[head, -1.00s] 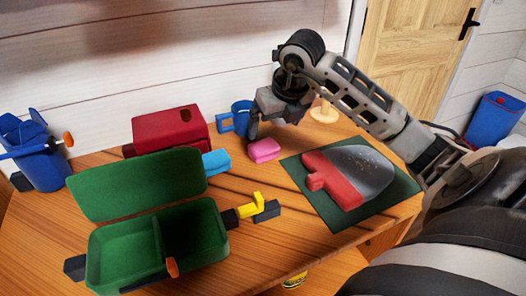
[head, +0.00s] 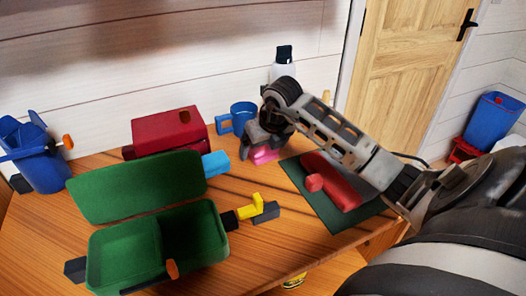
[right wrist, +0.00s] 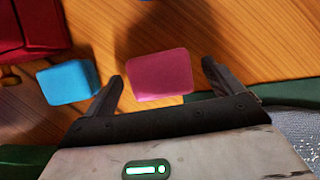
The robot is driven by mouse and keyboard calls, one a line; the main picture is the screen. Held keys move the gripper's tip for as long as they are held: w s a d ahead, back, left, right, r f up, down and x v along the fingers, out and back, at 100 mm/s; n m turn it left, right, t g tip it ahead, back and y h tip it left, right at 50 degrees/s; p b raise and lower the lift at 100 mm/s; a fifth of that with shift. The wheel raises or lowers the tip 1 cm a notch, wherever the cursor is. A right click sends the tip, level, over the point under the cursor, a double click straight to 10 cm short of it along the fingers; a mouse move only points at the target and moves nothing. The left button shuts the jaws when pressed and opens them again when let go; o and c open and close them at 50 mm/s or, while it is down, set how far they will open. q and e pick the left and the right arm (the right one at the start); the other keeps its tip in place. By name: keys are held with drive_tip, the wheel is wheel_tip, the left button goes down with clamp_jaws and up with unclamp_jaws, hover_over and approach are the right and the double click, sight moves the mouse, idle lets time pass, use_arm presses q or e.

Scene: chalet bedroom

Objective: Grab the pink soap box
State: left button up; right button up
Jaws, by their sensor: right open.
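The pink soap box (head: 263,156) lies on the wooden table, partly hidden behind my right gripper in the head view. In the right wrist view the pink soap box (right wrist: 160,74) shows between and just beyond the two dark fingertips. My right gripper (right wrist: 163,72) is open, with one finger on each side of the box and visible space on both sides. In the head view my right gripper (head: 262,150) points down over the box. I cannot tell its exact height above the table. My left gripper is not in view.
A light blue block (right wrist: 68,81) lies left of the fingers. A blue mug (head: 242,117) and a red box (head: 170,130) stand behind. A red dustpan (head: 335,182) lies on a dark green mat (head: 312,206). An open green box (head: 100,252) stands at front left.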

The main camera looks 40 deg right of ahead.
drive_tip(key=c, duration=1.1)
drive_tip(key=shift+r, duration=0.2)
